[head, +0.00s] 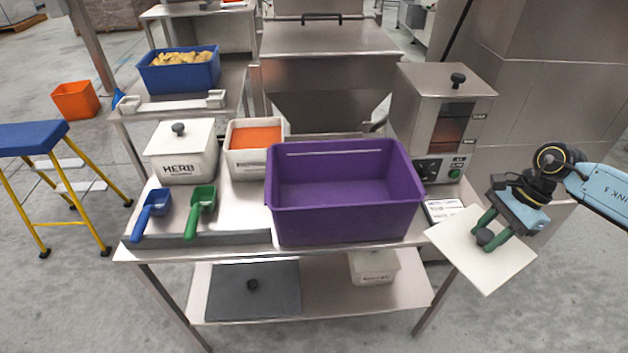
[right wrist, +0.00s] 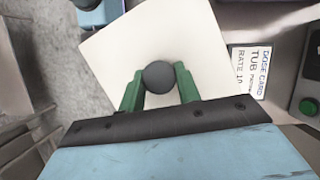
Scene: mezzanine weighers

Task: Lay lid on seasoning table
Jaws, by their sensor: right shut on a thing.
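My right gripper (head: 486,229) is shut on the dark round knob of a white square lid (head: 482,262). It holds the lid in the air, off the front right corner of the steel seasoning table (head: 232,226). In the right wrist view, the green fingers grip the knob (right wrist: 160,77) and the white lid (right wrist: 165,35) spreads beyond them. On the table, an open white bin with orange seasoning (head: 254,137) stands behind a large empty purple tub (head: 345,207). A white HERB bin (head: 182,155) to its left has its own knobbed lid on. My left gripper is not in view.
A blue scoop (head: 150,212) and a green scoop (head: 198,213) lie at the table's left front. A dose card (head: 444,209) lies between tub and lid. A steel machine (head: 443,120) stands at the right back. The lower shelf holds a grey lid (head: 240,300) and a white bin (head: 373,268).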

